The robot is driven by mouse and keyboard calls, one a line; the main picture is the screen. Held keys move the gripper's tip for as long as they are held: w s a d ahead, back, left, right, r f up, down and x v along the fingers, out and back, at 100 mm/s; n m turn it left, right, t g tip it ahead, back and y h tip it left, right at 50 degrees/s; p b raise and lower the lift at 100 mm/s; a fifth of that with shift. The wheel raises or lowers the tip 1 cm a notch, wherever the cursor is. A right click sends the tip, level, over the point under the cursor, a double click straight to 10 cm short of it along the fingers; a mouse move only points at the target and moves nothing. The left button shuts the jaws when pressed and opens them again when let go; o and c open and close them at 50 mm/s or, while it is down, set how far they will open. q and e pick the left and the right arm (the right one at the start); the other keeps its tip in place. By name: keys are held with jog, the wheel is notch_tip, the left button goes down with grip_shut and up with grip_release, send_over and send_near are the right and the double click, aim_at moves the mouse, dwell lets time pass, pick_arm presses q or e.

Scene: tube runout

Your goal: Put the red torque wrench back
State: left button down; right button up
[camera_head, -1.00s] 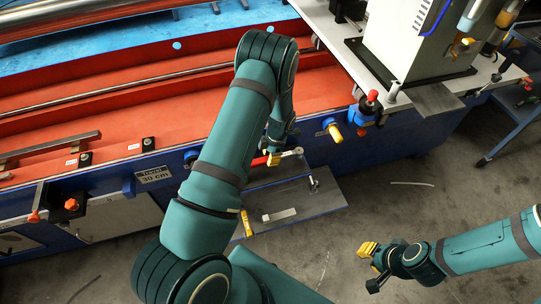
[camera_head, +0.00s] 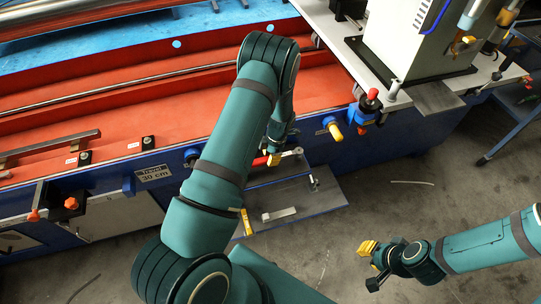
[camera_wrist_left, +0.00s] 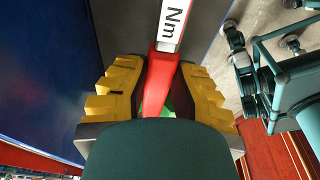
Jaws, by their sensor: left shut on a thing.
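The red torque wrench (camera_wrist_left: 157,82) lies between the yellow finger pads of my left gripper (camera_wrist_left: 160,100) in the left wrist view. Its white label reads "Nm" and its shaft runs up out of the frame. In the head view my left gripper (camera_head: 275,159) is partly hidden by my forearm, beside the blue front of the machine and above a grey shelf (camera_head: 325,197). A red bit of the wrench (camera_head: 260,161) shows to its left. My right gripper (camera_head: 369,262) hangs over the floor, away from the machine; its finger opening is unclear.
On the shelf are a yellow-handled tool (camera_head: 247,222), a pale block (camera_head: 279,214) and a small upright peg (camera_head: 314,183). A yellow-tipped knob (camera_head: 334,130) and a red-topped knob (camera_head: 371,97) stick out from the machine front. The floor (camera_head: 400,205) before it is mostly clear.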

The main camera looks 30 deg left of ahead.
pick_arm(q)
jog(key=shift+f, duration=0.65)
jog(key=shift+c, duration=1.3)
grip_release()
jog(key=shift+w+d+r+p, duration=0.1)
jog(key=shift+r+p, duration=0.4)
jog(key=shift+r, duration=0.5)
jog(key=shift+w+d+r+p, duration=0.15)
jog(key=shift+r+p, duration=0.4)
jog(key=shift+r, duration=0.4)
jog(key=shift+w+d+r+p, duration=0.1)
jog(key=shift+r+p, duration=0.4)
jog(key=shift+r, duration=0.5)
notch_tip(320, 180, up, 12)
jog(key=w+d, duration=0.1)
jog(key=shift+w+d, duration=0.3)
jog(key=shift+f, duration=0.1)
